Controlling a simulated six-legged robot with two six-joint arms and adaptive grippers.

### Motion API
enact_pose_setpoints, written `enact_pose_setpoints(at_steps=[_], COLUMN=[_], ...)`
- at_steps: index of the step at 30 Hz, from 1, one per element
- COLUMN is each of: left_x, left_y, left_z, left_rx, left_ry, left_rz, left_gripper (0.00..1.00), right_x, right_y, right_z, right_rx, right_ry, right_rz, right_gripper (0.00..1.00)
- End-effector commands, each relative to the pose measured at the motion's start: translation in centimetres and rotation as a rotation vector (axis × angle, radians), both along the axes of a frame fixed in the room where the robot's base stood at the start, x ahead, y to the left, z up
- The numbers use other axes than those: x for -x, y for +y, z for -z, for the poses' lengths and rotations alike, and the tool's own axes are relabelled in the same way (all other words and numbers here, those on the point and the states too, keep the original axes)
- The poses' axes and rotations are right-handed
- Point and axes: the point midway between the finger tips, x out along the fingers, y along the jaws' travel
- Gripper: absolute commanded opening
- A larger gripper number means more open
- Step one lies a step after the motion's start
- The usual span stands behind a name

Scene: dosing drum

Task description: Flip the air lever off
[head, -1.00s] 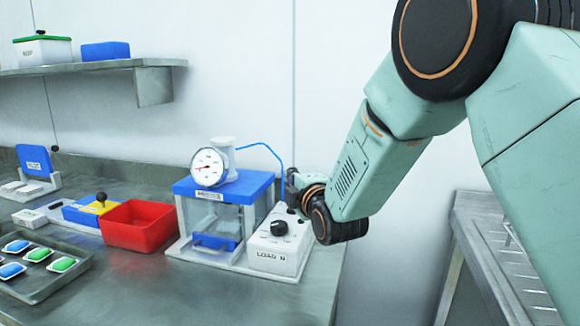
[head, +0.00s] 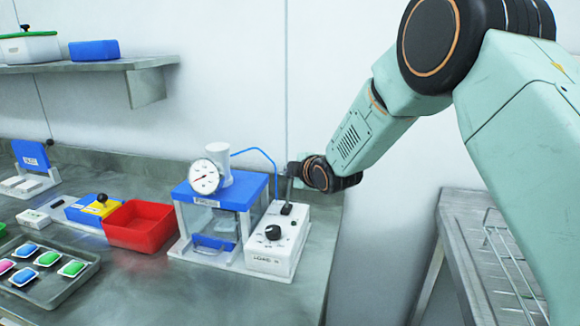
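The white control box (head: 272,259) stands at the right end of the bench, with a black round knob (head: 273,232) on its top. Behind the knob, near the box's back edge, is a small black lever base (head: 287,209). A thin dark upright piece rises from it to my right gripper (head: 291,172). I cannot tell whether this piece is the lever or a gripper finger. The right gripper is small and seen from the side, partly hidden by its own wrist, so its opening is unclear. My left gripper is not in view.
Left of the box stands a blue-topped clear chamber (head: 222,195) with a round gauge (head: 206,177) and a blue air hose (head: 262,152). A red bin (head: 140,226) and a tray (head: 75,286) of coloured pieces lie further left. A rack (head: 480,250) stands right, beyond a gap.

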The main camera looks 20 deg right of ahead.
Motion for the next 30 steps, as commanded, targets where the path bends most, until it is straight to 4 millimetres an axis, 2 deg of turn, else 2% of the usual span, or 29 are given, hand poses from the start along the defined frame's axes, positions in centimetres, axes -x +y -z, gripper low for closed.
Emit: enact_pose_setpoints(at_steps=[30], left_x=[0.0], left_y=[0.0], left_z=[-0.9], left_rx=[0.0], left_ry=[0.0], left_rz=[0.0], left_gripper=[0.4], right_x=[-0.17], right_y=[0.18], right_z=[-0.45], right_rx=[0.002], right_ry=[-0.004], right_rz=[-0.002], right_gripper=[0.0])
